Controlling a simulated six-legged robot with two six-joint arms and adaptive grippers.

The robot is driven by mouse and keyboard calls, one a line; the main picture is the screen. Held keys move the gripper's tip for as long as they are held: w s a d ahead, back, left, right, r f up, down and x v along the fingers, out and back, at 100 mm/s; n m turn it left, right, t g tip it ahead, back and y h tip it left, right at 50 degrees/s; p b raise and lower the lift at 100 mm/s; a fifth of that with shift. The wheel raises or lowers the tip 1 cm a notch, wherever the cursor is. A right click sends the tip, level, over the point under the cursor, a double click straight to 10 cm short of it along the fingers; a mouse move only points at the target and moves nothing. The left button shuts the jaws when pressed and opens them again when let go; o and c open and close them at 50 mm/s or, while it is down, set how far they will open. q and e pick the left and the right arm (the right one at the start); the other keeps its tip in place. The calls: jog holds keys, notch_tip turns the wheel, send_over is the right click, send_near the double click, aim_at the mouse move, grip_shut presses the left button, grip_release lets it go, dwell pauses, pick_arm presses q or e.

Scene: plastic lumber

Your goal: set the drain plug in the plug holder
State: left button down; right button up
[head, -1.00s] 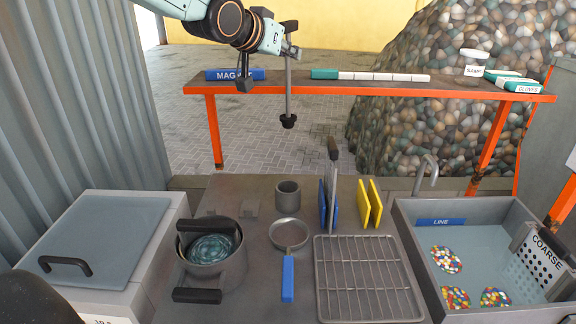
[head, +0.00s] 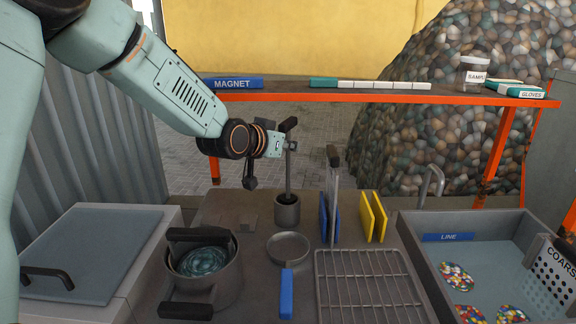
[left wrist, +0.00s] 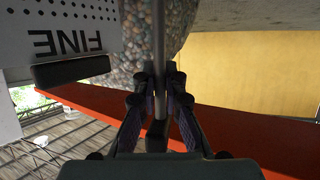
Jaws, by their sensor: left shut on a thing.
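The drain plug (head: 289,168) is a grey rod with a black T-shaped handle on top. It stands close to upright over the plug holder (head: 287,213), a small grey cup at the back of the worktop. The rod's lower end goes down into the cup's mouth, and the black plug end is hidden or lost in the dark there. I cannot tell whether it rests on the bottom. My left gripper (head: 287,146) is shut on the rod just below the handle. In the left wrist view its fingers (left wrist: 160,95) pinch the rod. My right gripper is not in view.
A small pan (head: 289,248) lies in front of the holder. A blue divider (head: 328,217) and yellow ones (head: 373,216) stand right of it. An orange shelf (head: 400,98) runs behind.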

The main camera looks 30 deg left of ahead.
aim_at(288, 166)
pick_arm(q)
notch_tip(288, 166, down, 4)
jog(key=shift+a+f+b, duration=0.1)
jog(key=shift+f+b, duration=0.1)
jog(key=shift+b, duration=0.15)
jog(key=shift+s, duration=0.15)
jog(key=c, duration=1.9)
grip_release()
jog(key=shift+f, duration=0.15)
jog(key=o, duration=0.4)
jog(key=shift+o, duration=0.3)
